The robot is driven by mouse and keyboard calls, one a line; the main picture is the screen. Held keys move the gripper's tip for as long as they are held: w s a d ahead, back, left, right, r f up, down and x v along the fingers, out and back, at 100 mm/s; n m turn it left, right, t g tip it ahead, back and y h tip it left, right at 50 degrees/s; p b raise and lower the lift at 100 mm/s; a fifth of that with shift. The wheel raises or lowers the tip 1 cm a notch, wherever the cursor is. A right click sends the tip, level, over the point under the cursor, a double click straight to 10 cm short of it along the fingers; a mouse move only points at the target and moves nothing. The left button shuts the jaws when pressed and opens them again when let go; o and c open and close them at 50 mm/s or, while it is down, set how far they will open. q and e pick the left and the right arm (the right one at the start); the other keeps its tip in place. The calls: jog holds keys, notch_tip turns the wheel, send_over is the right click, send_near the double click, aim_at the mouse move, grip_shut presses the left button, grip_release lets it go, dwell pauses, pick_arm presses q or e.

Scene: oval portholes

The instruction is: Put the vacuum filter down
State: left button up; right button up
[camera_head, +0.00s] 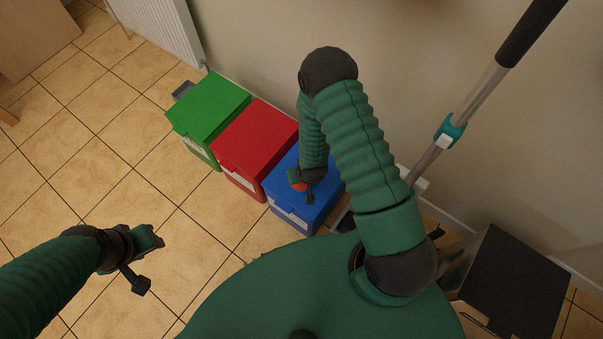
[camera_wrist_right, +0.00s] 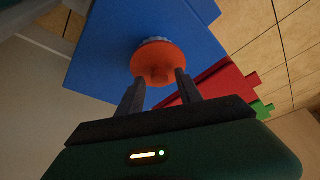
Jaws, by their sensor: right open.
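The vacuum filter (camera_wrist_right: 158,65) appears in the right wrist view as a round orange piece with a pale ribbed rim behind it. It is at the blue bin (camera_wrist_right: 105,40), against or just above its lid; I cannot tell if it touches. My right gripper (camera_wrist_right: 159,80) is open, with one dark finger on each side of the filter's near end. In the head view, the filter (camera_head: 300,187) is a small orange patch beside the right gripper (camera_head: 309,197), over the blue bin (camera_head: 291,221). My left gripper (camera_head: 141,286) hangs over the floor at left, its jaws unclear.
A red bin (camera_head: 255,140) and a green bin (camera_head: 209,106) stand left of the blue one along the wall. A pole with a teal clamp (camera_head: 450,130) leans at right. A black-topped box (camera_head: 515,278) stands at lower right. The tiled floor (camera_head: 120,150) at left is clear.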

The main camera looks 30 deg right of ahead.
jog(key=s+a+r+n+p, duration=0.1)
jog(key=s+r, duration=0.1)
jog(key=r, duration=0.8)
jog(key=s+a+r+n+g+p, duration=0.1)
jog(key=s+a+r, duration=0.1)
jog(key=r, duration=0.9)
jog(key=s+a+r+y+p, duration=0.1)
jog(key=s+r, duration=0.3)
jog(key=r, duration=0.6)
jog(key=shift+s+a+r+n+g+p, duration=0.15)
jog(key=shift+a+r+n+g+p, duration=0.15)
jog(key=shift+a+n+p, duration=0.25)
jog(key=shift+d, duration=0.1)
jog(key=shift+c, duration=0.6)
jog(key=shift+d, duration=0.15)
